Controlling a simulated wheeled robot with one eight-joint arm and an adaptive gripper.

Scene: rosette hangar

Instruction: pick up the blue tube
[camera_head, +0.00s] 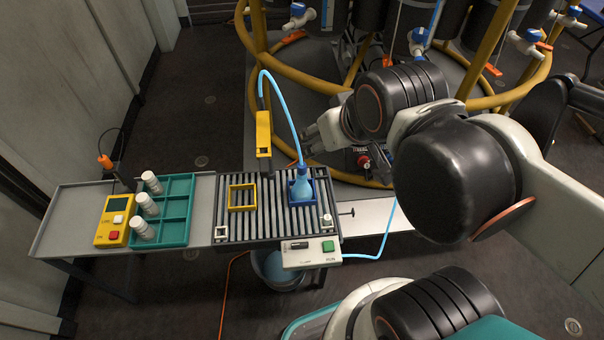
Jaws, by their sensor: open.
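A thin light-blue tube (286,107) rises from beside the yellow upright block (263,134), arches over, and runs down to the neck of a blue flask (301,186). The flask stands upright in a dark blue square holder on the roller conveyor (264,222). My gripper (309,142) is just right of the tube's lower part, its fingers pointing left. It is open and nothing shows between the fingers. Whether a finger touches the tube, I cannot tell. A second light-blue tube (387,240) runs from the control box (312,253) to the right and up behind my arm.
An empty yellow square frame (231,198) sits on the rollers. Left of them are a teal rack (176,233) with white vials and a yellow box with buttons (113,222). A yellow pipe ring (288,76) with tanks stands behind. A bucket (268,272) is under the conveyor.

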